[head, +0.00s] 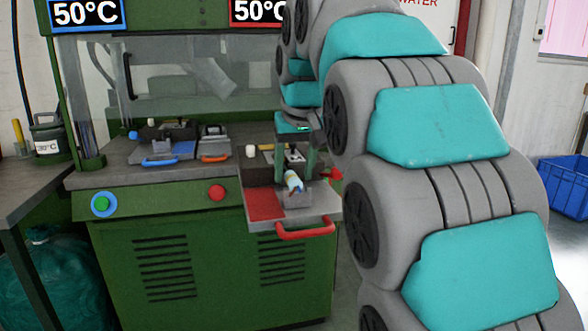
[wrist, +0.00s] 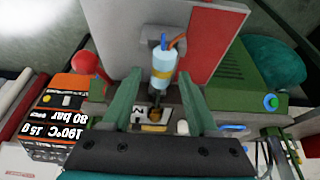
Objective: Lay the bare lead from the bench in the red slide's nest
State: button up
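The red slide (head: 324,204) is pulled out at the front of the green machine, with a red pad (head: 265,203) and a red handle (head: 305,231). The lead (head: 293,182) is a short light-blue body with a yellow band. My gripper (wrist: 160,84) is open, green fingers on both sides of the lead with gaps. In the head view my gripper (head: 296,158) is above the slide.
Left on the machine bench are a slide with a blue handle (head: 160,161) and a part with an orange handle (head: 215,158). A green button (head: 102,204) and a red button (head: 217,193) are on the front. A blue crate (head: 566,187) stands far right.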

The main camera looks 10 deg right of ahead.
jog(key=shift+o, duration=0.2)
jog(key=shift+r, duration=0.1)
jog(key=v, duration=0.7)
jog(key=shift+r+p, duration=0.3)
jog(key=shift+p, duration=0.1)
jog(key=shift+s, duration=0.15)
